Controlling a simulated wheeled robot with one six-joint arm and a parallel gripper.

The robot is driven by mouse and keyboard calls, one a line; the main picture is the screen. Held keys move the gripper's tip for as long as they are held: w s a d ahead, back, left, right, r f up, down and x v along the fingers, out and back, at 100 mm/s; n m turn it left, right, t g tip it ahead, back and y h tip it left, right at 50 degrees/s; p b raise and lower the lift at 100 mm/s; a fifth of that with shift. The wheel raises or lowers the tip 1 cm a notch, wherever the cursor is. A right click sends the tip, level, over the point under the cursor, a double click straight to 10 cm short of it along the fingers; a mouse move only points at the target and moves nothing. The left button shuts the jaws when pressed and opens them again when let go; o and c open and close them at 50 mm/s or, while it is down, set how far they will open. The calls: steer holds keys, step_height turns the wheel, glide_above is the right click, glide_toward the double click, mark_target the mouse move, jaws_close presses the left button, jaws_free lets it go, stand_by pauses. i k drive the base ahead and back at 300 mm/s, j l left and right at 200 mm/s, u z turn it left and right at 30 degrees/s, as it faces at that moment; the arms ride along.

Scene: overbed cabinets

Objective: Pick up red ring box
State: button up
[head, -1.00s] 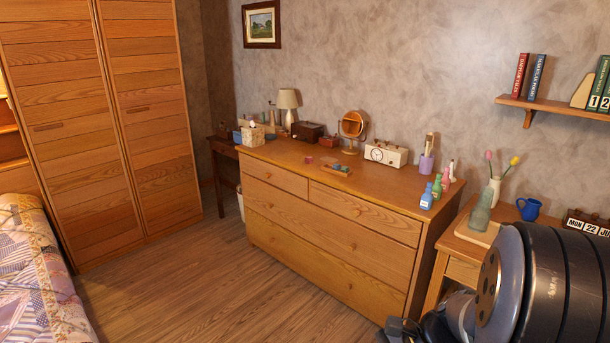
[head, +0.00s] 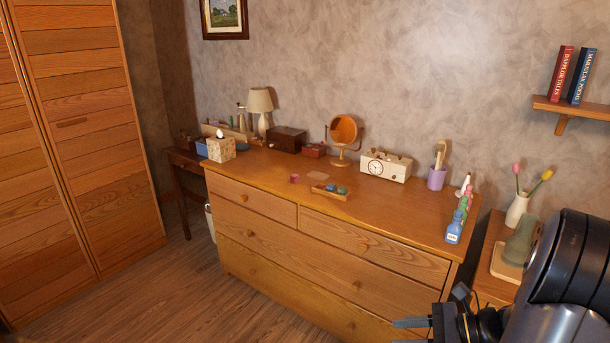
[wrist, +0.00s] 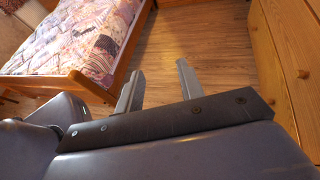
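A small red box (head: 295,178), which looks like the ring box, sits on the dresser top (head: 255,163), left of a small wooden tray (head: 322,193) holding coloured round items. A larger dark red box (head: 314,150) stands further back, beside the round mirror. My gripper (head: 408,332) is at the bottom right of the head view, in front of the dresser and below its top, well away from the red box. In the wrist view my gripper (wrist: 158,92) is open and empty, with floor behind its two fingers. The red box is not in the wrist view.
A tissue box (head: 221,149), lamp (head: 261,106), mirror (head: 344,132), white clock (head: 386,166), purple cup (head: 436,178) and small bottles (head: 455,226) stand on the dresser. Its front edge near the red box is clear. The wrist view shows a bed (wrist: 75,45) and open floor.

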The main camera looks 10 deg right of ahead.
mark_target(295, 178)
steer(key=i+j+z, duration=0.4)
steer(key=i+j, duration=0.55)
steer(key=i, duration=0.35)
steer(key=i+j+z, duration=0.4)
steer(key=i+j, duration=0.7)
steer(key=j, duration=0.2)
